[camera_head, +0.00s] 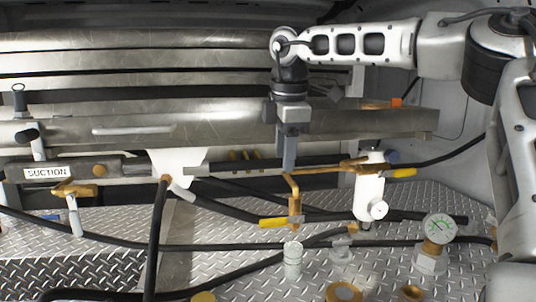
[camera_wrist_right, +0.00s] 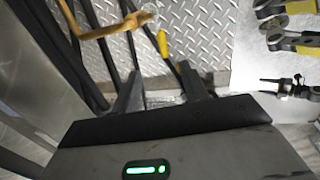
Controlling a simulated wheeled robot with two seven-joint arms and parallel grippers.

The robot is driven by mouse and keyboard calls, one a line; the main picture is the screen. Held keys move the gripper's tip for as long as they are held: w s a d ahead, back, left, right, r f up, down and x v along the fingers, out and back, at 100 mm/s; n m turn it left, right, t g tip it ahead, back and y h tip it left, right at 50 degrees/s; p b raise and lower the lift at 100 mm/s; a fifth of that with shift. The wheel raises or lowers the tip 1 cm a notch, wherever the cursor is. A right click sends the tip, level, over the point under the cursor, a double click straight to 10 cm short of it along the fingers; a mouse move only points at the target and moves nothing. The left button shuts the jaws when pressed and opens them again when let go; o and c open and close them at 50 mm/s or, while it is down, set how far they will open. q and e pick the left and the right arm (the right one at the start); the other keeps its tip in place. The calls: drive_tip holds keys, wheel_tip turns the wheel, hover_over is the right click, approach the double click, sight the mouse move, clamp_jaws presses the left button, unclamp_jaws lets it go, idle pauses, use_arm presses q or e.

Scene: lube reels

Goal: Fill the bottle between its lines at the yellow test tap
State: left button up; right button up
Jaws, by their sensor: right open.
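The yellow test tap is a brass spout (camera_head: 294,195) with a yellow lever (camera_head: 273,222) pointing left. A small clear, ridged bottle (camera_head: 292,260) stands upright on the tread plate, below the spout and apart from it. Its lines and fill level are too small to read. My right gripper (camera_head: 289,165) points down just above and behind the spout, open, with nothing seen between its fingers. The right wrist view shows its two fingers (camera_wrist_right: 160,88) apart, with the yellow lever (camera_wrist_right: 162,43) beyond them. My left gripper is out of view.
Black hoses (camera_head: 210,246) cross the tread plate. A white filter body (camera_head: 370,190) with another yellow lever (camera_head: 401,173) stands right of the tap. A pipe labelled SUCTION (camera_head: 46,173) is at left. Steel beams (camera_head: 130,130) run behind.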

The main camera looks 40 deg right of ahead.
use_arm(q)
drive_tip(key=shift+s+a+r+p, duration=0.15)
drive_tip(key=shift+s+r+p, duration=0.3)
drive_tip(key=shift+p, duration=0.6)
use_arm(e)
approach(282, 218)
drive_tip(key=f, duration=0.2)
drive_tip(key=w+f, duration=0.1)
drive_tip(key=f, duration=0.5)
drive_tip(key=shift+w+d+f, duration=0.2)
drive_tip(key=shift+d+f, duration=0.05)
drive_tip(key=shift+d, duration=0.1)
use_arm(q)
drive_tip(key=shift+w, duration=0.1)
